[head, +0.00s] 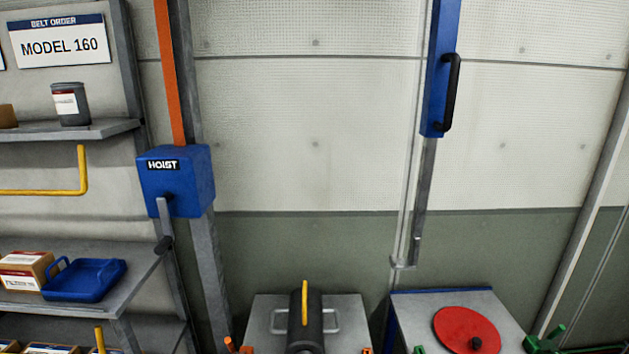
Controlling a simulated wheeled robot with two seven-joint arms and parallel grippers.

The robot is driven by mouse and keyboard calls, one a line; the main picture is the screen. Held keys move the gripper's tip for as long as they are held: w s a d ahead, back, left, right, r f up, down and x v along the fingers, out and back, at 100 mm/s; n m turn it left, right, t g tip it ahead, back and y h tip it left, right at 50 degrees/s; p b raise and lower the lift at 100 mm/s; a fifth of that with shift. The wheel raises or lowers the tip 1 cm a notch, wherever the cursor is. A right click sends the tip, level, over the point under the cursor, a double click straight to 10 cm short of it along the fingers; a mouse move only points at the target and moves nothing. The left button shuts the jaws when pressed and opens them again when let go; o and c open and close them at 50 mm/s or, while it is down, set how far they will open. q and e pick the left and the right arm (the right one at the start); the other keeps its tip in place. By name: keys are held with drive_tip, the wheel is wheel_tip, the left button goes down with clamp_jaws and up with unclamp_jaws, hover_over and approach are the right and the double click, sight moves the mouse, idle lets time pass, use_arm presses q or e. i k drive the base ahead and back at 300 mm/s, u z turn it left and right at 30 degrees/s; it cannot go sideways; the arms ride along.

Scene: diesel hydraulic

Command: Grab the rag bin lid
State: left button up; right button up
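No rag bin is plainly recognisable in the head view. A red round disc (467,330) with a dark knob near its front lies on a grey top with a blue back edge at the lower right. I cannot tell whether this disc is the rag bin lid. Neither of my grippers shows in the view.
A dark cylinder with a yellow handle (305,304) stands on a grey bench (262,316) at bottom centre. A blue hoist box (175,182) is on a post at left. Shelves (100,130) hold a blue tray (85,281) and boxes. A blue column (440,60) with a black handle hangs at the back.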

sight(464, 330)
drive_tip(key=u, duration=1)
drive_tip(key=k, duration=0.8)
drive_tip(key=z, duration=1)
